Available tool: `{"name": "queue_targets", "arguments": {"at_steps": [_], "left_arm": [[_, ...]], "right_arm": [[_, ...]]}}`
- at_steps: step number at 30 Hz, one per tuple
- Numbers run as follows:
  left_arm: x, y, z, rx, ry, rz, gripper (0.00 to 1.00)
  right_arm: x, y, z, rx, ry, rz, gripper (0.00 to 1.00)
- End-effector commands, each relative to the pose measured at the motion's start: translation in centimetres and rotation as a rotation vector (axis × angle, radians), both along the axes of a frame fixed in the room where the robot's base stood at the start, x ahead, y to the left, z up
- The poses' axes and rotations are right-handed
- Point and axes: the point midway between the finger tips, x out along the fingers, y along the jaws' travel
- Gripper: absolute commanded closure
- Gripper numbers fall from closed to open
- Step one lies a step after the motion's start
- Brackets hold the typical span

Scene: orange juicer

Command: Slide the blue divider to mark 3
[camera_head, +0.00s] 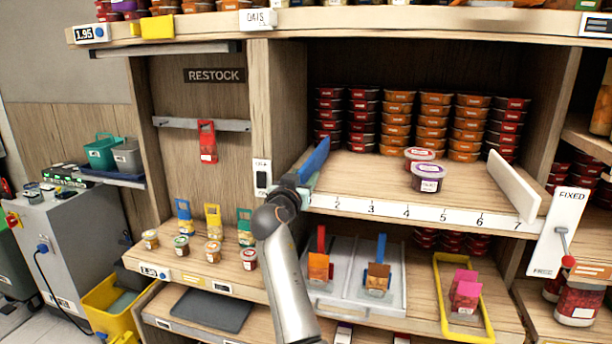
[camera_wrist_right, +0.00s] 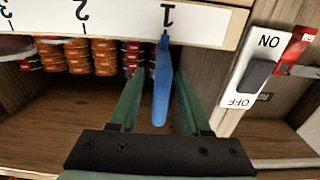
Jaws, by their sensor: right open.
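The blue divider (camera_head: 314,160) stands at the left end of the middle shelf, at mark 1 on the number strip (camera_head: 420,211). It also shows in the right wrist view (camera_wrist_right: 161,95), in line with mark 1. Mark 3 (camera_head: 372,207) is to the right along the strip. My right gripper (camera_head: 306,186) is at the divider's front end; in the wrist view its green fingers (camera_wrist_right: 158,85) are open, one on each side of the divider, with gaps visible. The gripper hides mark 1 in the head view. My left gripper is not in view.
Two loose tubs (camera_head: 428,178) stand on the shelf near marks 4 and 5. Stacked tubs (camera_head: 398,120) fill the back. An ON/OFF switch (camera_wrist_right: 257,73) is on the post beside my gripper. The front shelf near marks 2 and 3 is clear.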

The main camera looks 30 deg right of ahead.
Motion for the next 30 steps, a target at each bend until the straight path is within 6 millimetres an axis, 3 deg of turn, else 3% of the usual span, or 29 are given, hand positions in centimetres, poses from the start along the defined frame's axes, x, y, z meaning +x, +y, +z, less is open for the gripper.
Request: {"name": "queue_targets", "arguments": {"at_steps": [9, 22, 30], "left_arm": [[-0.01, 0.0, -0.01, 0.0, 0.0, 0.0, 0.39], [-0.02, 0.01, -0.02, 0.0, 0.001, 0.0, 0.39], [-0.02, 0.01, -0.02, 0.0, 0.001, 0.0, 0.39]], "right_arm": [[0.01, 0.05, -0.02, 0.0, 0.0, 0.0, 0.53], [0.0, 0.03, -0.02, 0.001, 0.001, 0.0, 1.0], [0.01, 0.02, -0.02, 0.0, 0.0, 0.0, 1.0]]}}
